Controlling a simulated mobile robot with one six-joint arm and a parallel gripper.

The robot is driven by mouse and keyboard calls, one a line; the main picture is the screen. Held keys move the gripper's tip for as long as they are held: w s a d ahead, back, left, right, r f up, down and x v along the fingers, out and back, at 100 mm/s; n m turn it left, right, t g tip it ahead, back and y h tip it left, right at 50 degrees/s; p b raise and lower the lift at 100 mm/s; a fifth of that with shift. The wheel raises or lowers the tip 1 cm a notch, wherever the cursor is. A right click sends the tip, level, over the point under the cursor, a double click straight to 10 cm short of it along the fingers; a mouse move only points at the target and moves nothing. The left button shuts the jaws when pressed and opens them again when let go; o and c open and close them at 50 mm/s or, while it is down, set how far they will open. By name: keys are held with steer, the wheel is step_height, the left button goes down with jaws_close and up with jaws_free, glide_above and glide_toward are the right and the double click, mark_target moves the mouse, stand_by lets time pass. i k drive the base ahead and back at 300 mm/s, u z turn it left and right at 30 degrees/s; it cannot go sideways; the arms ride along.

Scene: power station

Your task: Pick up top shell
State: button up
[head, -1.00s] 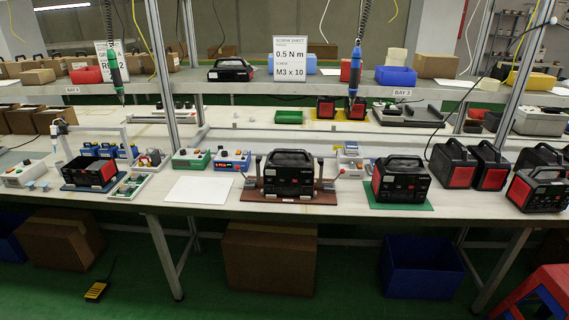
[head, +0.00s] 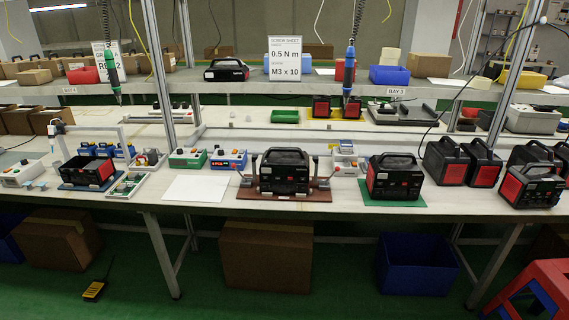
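A black shell with a carry handle (head: 230,70) lies alone on the raised shelf, left of the screw sheet sign; it looks like a top shell. A black power station unit (head: 285,172) sits upright in a brown fixture (head: 243,194) with clamps at both sides. Another black and red unit (head: 395,178) stands on a green mat (head: 415,202) to its right. An open-topped black and red housing (head: 88,171) sits on a blue mat at the left. My gripper is not in view.
Several finished-looking units (head: 447,160) crowd the bench's right end. A white sheet (head: 196,188) lies flat left of the fixture. Two screwdrivers hang over the shelf, one green (head: 112,68), one blue (head: 349,68). A red stool (head: 535,285) stands at the lower right.

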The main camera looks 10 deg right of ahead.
mark_target(281, 161)
steer(key=k, duration=1.25)
steer(key=i, duration=1)
steer(key=u, duration=0.45)
steer(key=i, duration=0.6)
steer(key=u, duration=0.9)
steer(key=i, duration=0.55)
steer(key=u, duration=0.35)
